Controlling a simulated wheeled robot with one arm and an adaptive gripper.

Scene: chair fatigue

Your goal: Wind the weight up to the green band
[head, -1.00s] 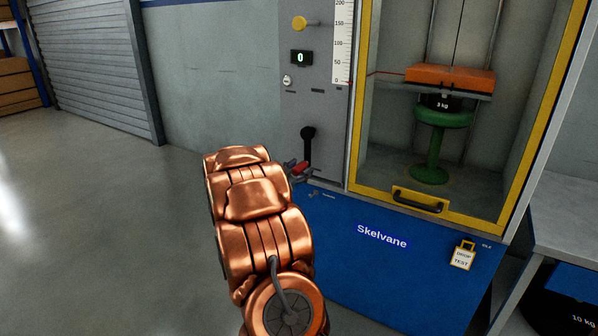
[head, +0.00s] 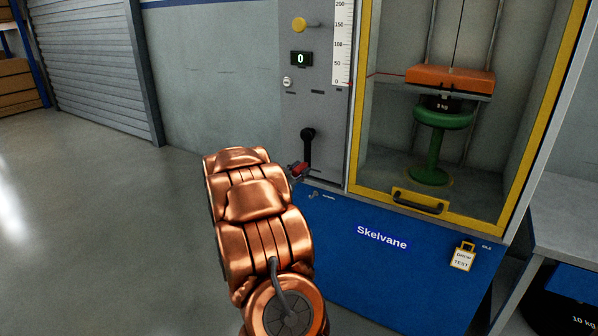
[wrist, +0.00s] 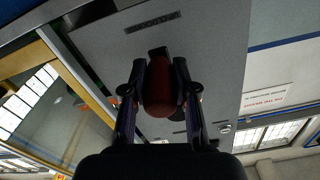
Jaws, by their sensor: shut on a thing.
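My gripper (head: 301,170) is shut on the red knob (wrist: 160,88) of the black crank (head: 308,142). In the wrist view the knob lies between my two fingers. The crank arm hangs down from its hub on the grey panel. The orange weight (head: 450,78) sits low inside the yellow-framed cabinet, just above a green stool (head: 434,150) with a black 3 kg piece on it. A red pointer line (head: 385,73) runs from near the weight toward the low end of the white scale (head: 341,45). The scale's top is cut off and I see no green band.
The panel has a yellow knob (head: 300,24), a display (head: 301,58) reading 0 and a small keyhole-like switch (head: 288,82). The cabinet door (head: 420,201) has a black handle. A grey bench (head: 570,225) stands at the right. The floor at the left is clear.

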